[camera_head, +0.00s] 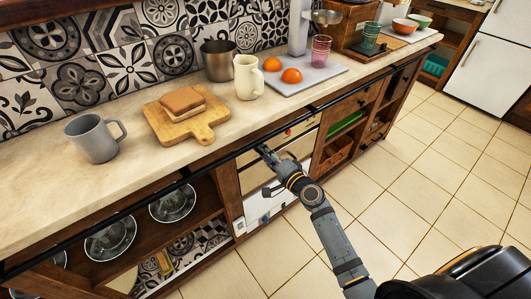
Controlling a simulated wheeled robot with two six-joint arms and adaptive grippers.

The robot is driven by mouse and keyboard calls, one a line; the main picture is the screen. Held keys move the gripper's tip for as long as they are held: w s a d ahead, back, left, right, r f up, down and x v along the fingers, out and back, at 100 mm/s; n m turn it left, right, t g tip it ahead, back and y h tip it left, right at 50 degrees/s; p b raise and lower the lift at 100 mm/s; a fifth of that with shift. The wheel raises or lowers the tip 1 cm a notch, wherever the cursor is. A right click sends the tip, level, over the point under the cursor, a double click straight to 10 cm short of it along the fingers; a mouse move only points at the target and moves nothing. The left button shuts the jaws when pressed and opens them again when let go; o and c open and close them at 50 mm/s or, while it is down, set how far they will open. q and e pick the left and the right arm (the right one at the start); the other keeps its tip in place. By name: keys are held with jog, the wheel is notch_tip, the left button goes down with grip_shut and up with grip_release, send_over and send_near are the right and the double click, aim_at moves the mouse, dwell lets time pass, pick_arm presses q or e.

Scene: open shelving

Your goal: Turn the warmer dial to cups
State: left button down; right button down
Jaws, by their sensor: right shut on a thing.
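The warmer (252,178) is a cream-fronted unit built into the counter front, below the worktop edge. A small red spot (288,132) shows on its upper panel. My right gripper (264,152) reaches in from the lower right and is at the upper panel, left of the red spot. It is shut on what appears to be the warmer dial, which the fingers hide. The dial's marks and setting cannot be read. My left gripper is not in view.
A black rail (340,97) runs along the counter edge just above the gripper. A white appliance (262,212) sits lower down. On the worktop are a grey mug (93,139), a sandwich board (208,130) and a cream jug (248,80). The tiled floor (420,170) is clear.

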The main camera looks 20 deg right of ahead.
dwell(0.4)
jog(key=c, duration=1.3)
grip_release()
jog(key=shift+o, duration=1.4)
jog(key=v, duration=1.2)
